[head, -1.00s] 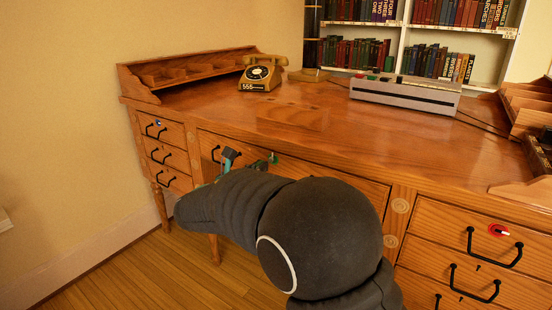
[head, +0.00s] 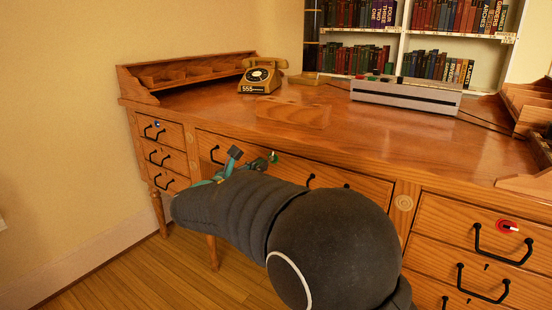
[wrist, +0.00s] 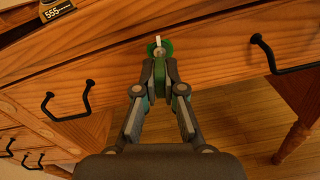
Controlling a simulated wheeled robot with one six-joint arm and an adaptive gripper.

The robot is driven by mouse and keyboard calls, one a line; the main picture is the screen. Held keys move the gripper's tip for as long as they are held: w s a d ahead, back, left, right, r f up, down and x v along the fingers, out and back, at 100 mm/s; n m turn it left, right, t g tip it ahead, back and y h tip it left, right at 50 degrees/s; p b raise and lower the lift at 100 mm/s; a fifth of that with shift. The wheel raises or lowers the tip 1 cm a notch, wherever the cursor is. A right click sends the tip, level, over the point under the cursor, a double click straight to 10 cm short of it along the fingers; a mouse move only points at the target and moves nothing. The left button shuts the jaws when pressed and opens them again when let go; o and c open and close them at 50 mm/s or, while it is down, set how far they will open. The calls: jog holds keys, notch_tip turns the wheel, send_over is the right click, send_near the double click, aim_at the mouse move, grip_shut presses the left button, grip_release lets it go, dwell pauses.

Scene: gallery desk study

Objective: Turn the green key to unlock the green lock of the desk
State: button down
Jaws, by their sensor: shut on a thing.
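The green lock (head: 274,157) is on the front of the desk's wide middle drawer, near its top edge. In the wrist view it shows as a green disc (wrist: 166,47) with a pale bar across it, just beyond my fingertips. My gripper (wrist: 161,68) has its fingers close together at the lock, shut on the green key, which is mostly hidden between them. How far the key is turned cannot be told.
The wide drawer has black handles, one left of the lock (wrist: 68,101) and one right in the wrist view (wrist: 290,58). A red lock (head: 507,226) is on the right drawers and a blue one (head: 157,124) on the left. A telephone (head: 262,76) and grey device (head: 405,93) stand on the desktop.

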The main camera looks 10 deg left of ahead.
jog(key=shift+m+b, duration=1.1)
jog(key=shift+b, duration=0.45)
jog(key=shift+m, duration=0.5)
jog(key=shift+m, duration=1.5)
jog(key=shift+m, duration=1.5)
